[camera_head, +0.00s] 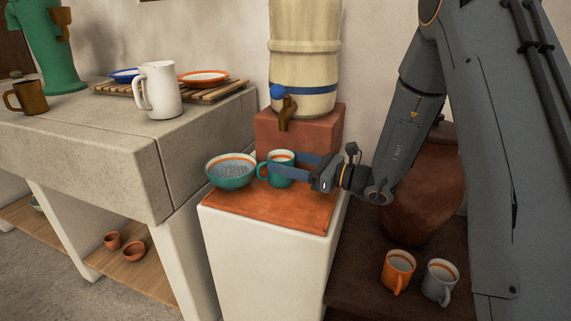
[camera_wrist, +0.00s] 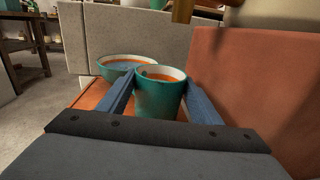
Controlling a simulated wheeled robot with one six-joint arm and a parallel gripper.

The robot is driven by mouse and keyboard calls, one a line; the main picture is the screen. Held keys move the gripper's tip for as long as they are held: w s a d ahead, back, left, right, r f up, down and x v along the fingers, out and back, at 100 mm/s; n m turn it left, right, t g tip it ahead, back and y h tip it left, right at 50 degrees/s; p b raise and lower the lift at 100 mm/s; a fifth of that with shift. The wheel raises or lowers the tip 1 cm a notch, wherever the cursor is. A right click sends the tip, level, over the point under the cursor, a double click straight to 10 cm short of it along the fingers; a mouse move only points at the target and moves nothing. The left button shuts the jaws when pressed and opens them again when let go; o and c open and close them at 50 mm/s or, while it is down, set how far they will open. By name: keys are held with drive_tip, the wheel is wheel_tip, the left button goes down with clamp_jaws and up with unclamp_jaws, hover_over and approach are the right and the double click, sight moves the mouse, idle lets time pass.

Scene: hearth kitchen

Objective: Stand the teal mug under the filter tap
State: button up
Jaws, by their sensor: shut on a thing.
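The teal mug (camera_head: 281,171) has a white rim with an orange band inside. It is upright at or just above the terracotta top (camera_head: 285,205) of a white stand, below and in front of the brown filter tap (camera_head: 286,113). My gripper (camera_head: 290,168) reaches in from the right and is shut on the mug, one blue finger on each side. In the wrist view the mug (camera_wrist: 161,92) sits between the fingers, and part of the tap (camera_wrist: 183,10) shows above and beyond it. I cannot tell whether its base touches the surface.
A teal bowl (camera_head: 231,172) stands close to the mug's left. A terracotta block (camera_head: 300,133) carries the filter barrel (camera_head: 304,60) behind. A stone counter (camera_head: 110,140) with a white jug (camera_head: 158,90) is at left. Orange (camera_head: 397,272) and grey (camera_head: 440,283) mugs stand lower right.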

drive_tip(key=shift+w+d, duration=0.1)
drive_tip(key=shift+d, duration=0.05)
drive_tip(key=o, duration=1.2)
drive_tip(key=p+v, duration=0.1)
drive_tip(key=v, duration=0.7)
